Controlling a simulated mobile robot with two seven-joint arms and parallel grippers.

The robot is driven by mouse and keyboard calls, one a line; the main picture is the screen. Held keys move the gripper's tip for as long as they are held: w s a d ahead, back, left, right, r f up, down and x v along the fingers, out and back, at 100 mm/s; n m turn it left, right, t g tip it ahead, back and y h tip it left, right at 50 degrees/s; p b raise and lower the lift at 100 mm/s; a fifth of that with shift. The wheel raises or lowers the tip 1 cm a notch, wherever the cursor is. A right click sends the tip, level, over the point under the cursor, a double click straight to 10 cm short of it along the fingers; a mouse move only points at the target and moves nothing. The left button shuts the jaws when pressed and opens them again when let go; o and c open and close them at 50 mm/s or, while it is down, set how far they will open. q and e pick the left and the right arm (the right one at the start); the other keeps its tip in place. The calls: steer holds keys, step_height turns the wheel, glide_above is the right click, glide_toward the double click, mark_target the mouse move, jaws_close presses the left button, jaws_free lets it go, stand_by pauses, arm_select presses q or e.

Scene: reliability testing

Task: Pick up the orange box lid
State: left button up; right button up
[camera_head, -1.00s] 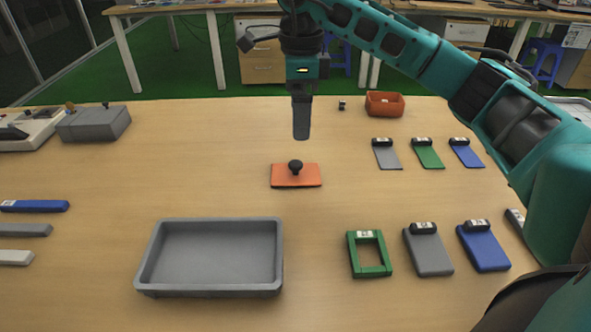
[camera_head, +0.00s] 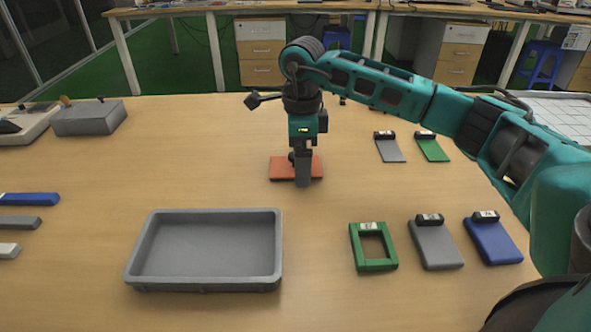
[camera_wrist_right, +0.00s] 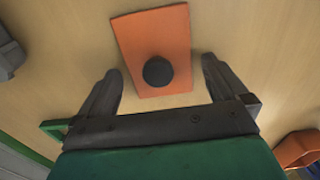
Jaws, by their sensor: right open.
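The orange box lid (camera_head: 283,168) lies flat on the table, beyond the grey tray. My left gripper is not in view.
The grey tray (camera_head: 205,283) stands in front of the lid. A green frame (camera_head: 374,265), a grey plate (camera_head: 436,246) and a blue plate (camera_head: 493,241) lie at right. A grey box (camera_head: 90,119) is at far left. An orange container (camera_wrist_right: 297,150) shows in the wrist view.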

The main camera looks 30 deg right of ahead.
steer(key=c, duration=1)
steer(key=shift+c, duration=0.2)
